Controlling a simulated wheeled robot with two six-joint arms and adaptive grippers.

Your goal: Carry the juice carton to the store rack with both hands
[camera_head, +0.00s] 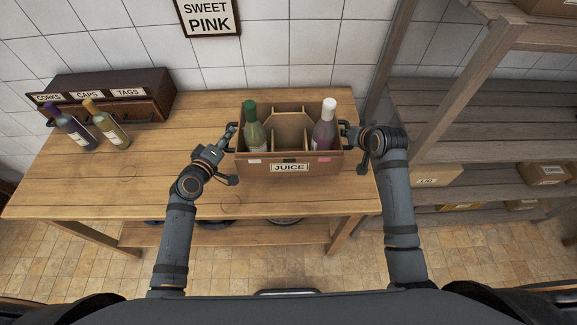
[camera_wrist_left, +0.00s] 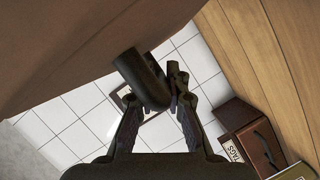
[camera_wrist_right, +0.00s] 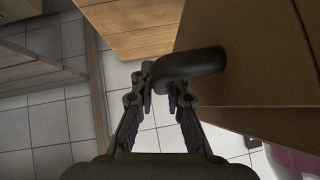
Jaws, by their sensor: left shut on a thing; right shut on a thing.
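The brown juice carton (camera_head: 326,169) has a JUICE label on its front and stands upright over the right part of the table. It holds a green bottle (camera_head: 252,128) at its left and a pinkish bottle with a white top (camera_head: 325,130) at its right; other compartments look empty. My left gripper (camera_head: 231,137) is shut on the left dark handle (camera_wrist_left: 146,82). My right gripper (camera_head: 347,135) is shut on the right handle (camera_wrist_right: 188,66). I cannot tell whether the carton's base touches the table. The wooden store rack (camera_head: 450,118) stands to the right.
The wooden table (camera_head: 120,185) is bare between the carton and two bottles (camera_head: 73,128) at the left. A drawer box (camera_head: 150,85) labelled CORKS, CAPS and TAGS stands behind them. The rack's middle shelf looks clear; small boxes (camera_head: 545,173) sit lower. A rack post (camera_head: 390,50) rises near the table's right end.

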